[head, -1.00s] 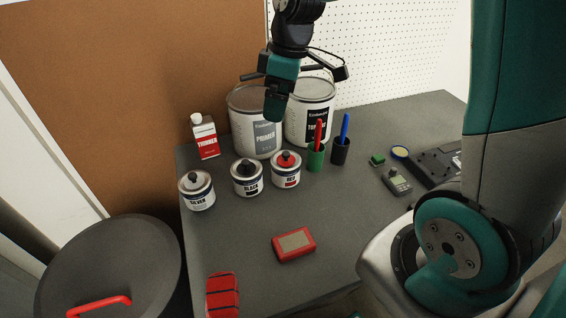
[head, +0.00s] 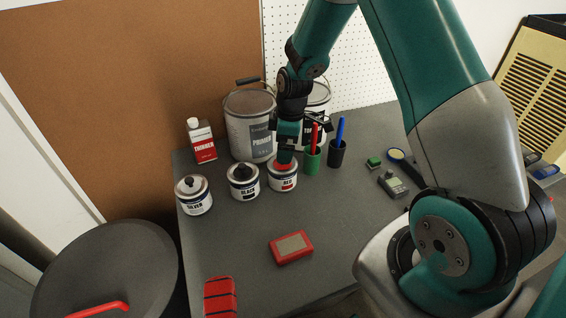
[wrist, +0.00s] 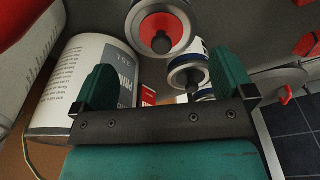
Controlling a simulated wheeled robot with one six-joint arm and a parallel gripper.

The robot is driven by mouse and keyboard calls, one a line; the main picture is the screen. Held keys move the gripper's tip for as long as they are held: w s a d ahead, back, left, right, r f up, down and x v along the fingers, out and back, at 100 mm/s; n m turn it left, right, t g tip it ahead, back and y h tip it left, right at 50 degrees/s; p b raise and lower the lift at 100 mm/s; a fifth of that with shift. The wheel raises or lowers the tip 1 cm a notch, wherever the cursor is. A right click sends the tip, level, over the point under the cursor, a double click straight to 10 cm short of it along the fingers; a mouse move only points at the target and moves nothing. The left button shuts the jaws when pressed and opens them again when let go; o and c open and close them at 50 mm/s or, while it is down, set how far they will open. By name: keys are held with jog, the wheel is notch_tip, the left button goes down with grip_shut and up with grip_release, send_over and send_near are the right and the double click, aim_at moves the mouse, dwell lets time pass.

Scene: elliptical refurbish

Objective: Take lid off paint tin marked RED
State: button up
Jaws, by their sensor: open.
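The paint tin marked RED (head: 283,184) stands upright on the table, at the right end of a row of small tins. Its red lid (head: 276,167) has a dark knob and is on the tin. In the wrist view the red lid (wrist: 168,26) shows its knob toward me, beyond the fingertips. My gripper (head: 285,157) points down just above this tin and partly hides the lid in the head view. In the wrist view my gripper (wrist: 165,75) has its two teal fingers wide apart, with nothing held between them.
The BLACK tin (head: 243,187) and SILVER tin (head: 194,200) stand to the left. The large PRIMER can (head: 245,135) is close behind; a pen cup (head: 312,162) is close on the right. A red thinner container (head: 204,151) stands behind left. The table's front middle holds a red box (head: 291,248).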

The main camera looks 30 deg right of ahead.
jog(key=f, duration=0.3)
jog(key=f+p, duration=0.1)
jog(key=f, duration=0.1)
jog(key=shift+w+a, duration=0.1)
jog(key=shift+a, duration=0.2)
jog(key=c, duration=0.6)
